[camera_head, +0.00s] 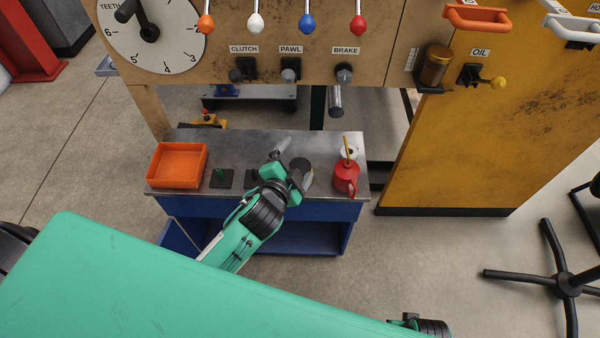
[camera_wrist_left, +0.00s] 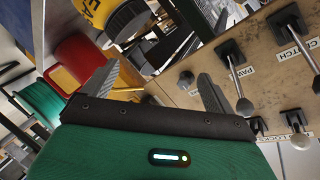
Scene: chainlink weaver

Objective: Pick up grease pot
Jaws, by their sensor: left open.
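My left gripper (camera_head: 295,163) is open above the grey bench top in the head view. Its two fingers also show spread in the left wrist view (camera_wrist_left: 158,88), with no held thing visible between them. A red can (camera_head: 346,178) with a yellow spout stands to the right of my gripper.
A lever panel (camera_head: 300,70) rises behind; a yellow cabinet (camera_head: 470,150) stands right.

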